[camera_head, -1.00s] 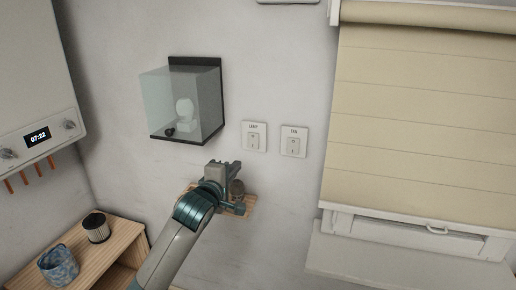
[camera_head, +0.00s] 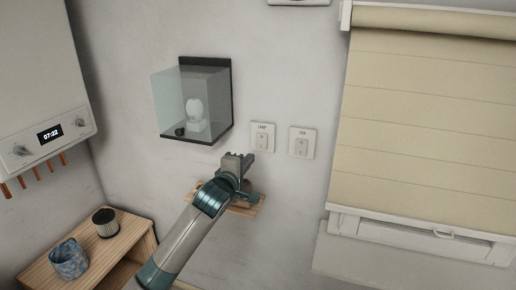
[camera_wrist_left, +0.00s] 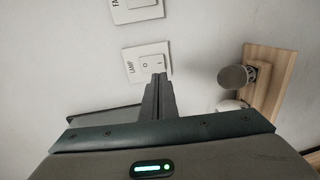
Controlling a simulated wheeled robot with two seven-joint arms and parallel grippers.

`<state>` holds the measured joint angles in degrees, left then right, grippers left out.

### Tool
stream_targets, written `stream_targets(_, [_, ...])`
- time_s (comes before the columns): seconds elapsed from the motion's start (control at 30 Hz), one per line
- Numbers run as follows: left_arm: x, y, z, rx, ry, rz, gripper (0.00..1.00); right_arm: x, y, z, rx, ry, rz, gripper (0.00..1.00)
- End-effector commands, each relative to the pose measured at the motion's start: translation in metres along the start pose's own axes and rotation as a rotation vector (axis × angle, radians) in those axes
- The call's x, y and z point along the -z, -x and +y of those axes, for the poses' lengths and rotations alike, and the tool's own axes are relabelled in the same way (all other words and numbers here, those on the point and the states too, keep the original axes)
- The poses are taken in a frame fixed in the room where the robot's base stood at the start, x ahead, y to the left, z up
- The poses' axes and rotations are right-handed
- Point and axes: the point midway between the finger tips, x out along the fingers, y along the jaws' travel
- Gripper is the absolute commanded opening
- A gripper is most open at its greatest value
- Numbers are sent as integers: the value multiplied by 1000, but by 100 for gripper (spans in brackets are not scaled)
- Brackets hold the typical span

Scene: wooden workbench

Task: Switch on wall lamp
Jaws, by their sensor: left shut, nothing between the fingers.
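The switch marked LAMP (camera_head: 262,137) is a white plate with a rocker on the wall, left of a similar switch marked FAN (camera_head: 301,142). My left gripper (camera_head: 245,157) is shut and empty, just below and left of the LAMP plate in the head view. In the left wrist view its fingertips (camera_wrist_left: 158,78) overlap the edge of the LAMP plate (camera_wrist_left: 134,64); I cannot tell whether they touch it. The rocker's O and I marks show there. A clear-sided box (camera_head: 167,98) with a black back holds a white bulb-shaped object (camera_head: 195,112). My right gripper is not in view.
A small wooden wall board (camera_head: 248,209) sits behind and below the gripper. A blind (camera_head: 425,120) covers the window at right. A wooden shelf unit (camera_head: 137,232) with a blue mug (camera_head: 68,260) and a dark ribbed cup (camera_head: 105,222) stands lower left; a boiler (camera_head: 40,70) hangs above.

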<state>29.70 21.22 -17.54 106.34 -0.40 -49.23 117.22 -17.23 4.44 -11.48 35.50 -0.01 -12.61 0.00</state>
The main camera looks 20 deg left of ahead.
Motion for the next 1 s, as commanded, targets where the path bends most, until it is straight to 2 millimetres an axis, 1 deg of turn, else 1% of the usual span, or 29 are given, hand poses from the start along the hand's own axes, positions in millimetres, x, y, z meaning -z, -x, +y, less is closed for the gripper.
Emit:
stream_targets(0.03, [1, -8, 3, 3, -1, 2, 0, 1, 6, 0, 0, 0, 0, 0])
stream_targets(0.3, [1, -44, 3, 2, -1, 2, 0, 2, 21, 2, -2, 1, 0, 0])
stream_targets(0.6, [1, -79, 2, 2, -3, 1, 0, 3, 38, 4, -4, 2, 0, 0])
stream_targets(0.8, [0, -92, 1, 2, -2, 2, 0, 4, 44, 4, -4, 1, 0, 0])
stream_targets(1.0, [0, -96, -1, 1, 0, 0, 0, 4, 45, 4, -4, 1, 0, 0])
